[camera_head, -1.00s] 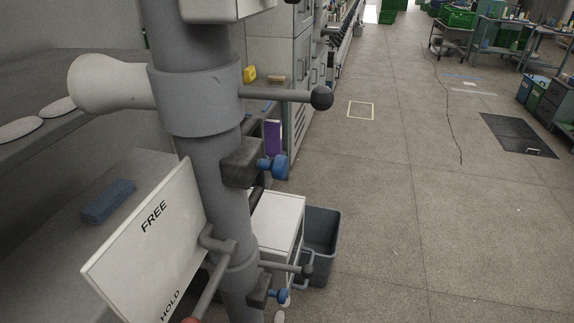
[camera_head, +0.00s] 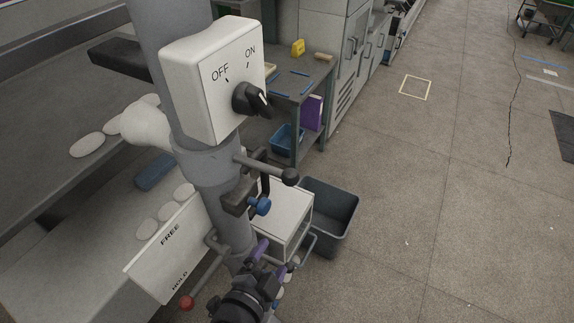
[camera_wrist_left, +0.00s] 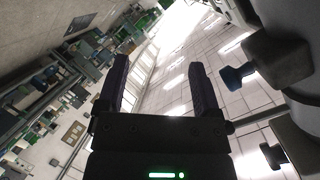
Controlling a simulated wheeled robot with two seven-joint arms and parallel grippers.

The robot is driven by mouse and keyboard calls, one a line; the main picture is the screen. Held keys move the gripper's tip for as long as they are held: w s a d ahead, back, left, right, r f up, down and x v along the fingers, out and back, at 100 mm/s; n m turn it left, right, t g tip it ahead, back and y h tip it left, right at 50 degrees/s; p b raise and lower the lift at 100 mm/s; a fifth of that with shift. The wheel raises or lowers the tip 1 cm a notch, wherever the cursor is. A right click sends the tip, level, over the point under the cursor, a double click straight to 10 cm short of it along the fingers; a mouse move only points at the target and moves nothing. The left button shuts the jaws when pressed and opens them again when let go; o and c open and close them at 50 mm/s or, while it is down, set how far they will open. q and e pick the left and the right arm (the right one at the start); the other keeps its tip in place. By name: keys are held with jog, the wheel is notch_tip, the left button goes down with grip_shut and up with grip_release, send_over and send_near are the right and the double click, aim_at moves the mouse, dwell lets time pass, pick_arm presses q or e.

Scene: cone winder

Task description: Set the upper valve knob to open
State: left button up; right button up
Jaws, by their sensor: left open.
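The upper valve knob (camera_head: 260,205) is small and blue. It sticks out to the right from a dark block on the grey column (camera_head: 205,165), below a rod with a black ball end. My left gripper (camera_head: 269,258) is below this knob in the head view, near the column, with its purple fingers apart and nothing seen between them. It partly covers the lower valve. In the left wrist view my left gripper (camera_wrist_left: 158,65) is open and empty. My right gripper is not in view.
A white box with an OFF/ON switch (camera_head: 205,85) is above on the column. The black ball rod (camera_head: 290,177) juts out just above the upper knob. A FREE/HOLD plate (camera_head: 150,262) and red-ended lever (camera_head: 187,302) are lower left. A grey bin (camera_head: 335,235) stands behind; floor at right is free.

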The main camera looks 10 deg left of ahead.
pick_arm(q)
notch_tip(320, 180, up, 6)
jog(key=a+m+t+y, duration=0.2)
jog(key=m+t+y, duration=0.1)
jog(key=t+y, duration=0.3)
jog(key=w+r+h, duration=0.1)
jog(key=w+r, duration=0.1)
jog(key=w, duration=0.7)
jog(key=shift+t, duration=0.3)
jog(key=shift+s+a, duration=0.1)
grip_shut()
